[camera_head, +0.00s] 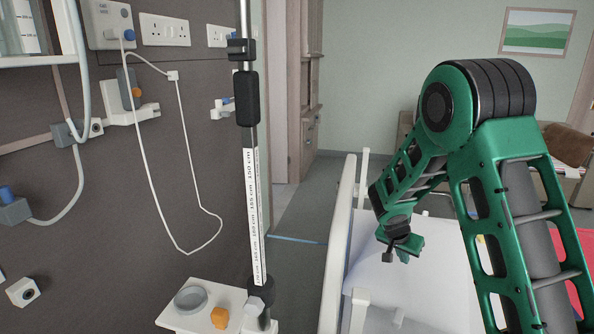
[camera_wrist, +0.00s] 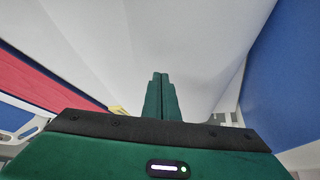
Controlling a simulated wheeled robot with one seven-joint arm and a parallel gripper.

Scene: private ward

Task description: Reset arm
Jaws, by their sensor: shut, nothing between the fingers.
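My green arm rises at the right of the head view and bends down to the left. My gripper (camera_head: 396,256) hangs above the white bed (camera_head: 420,285). In the wrist view the two green fingers of my gripper (camera_wrist: 160,76) lie together with nothing between them. The white bed surface also shows beyond the fingers in the wrist view (camera_wrist: 190,30).
A white bed rail (camera_head: 340,240) runs left of my gripper. A pole with a height scale (camera_head: 254,200) stands further left, by a small shelf (camera_head: 180,318) holding a grey ring (camera_head: 191,299) and an orange object (camera_head: 220,317). A cable (camera_head: 180,110) hangs on the wall.

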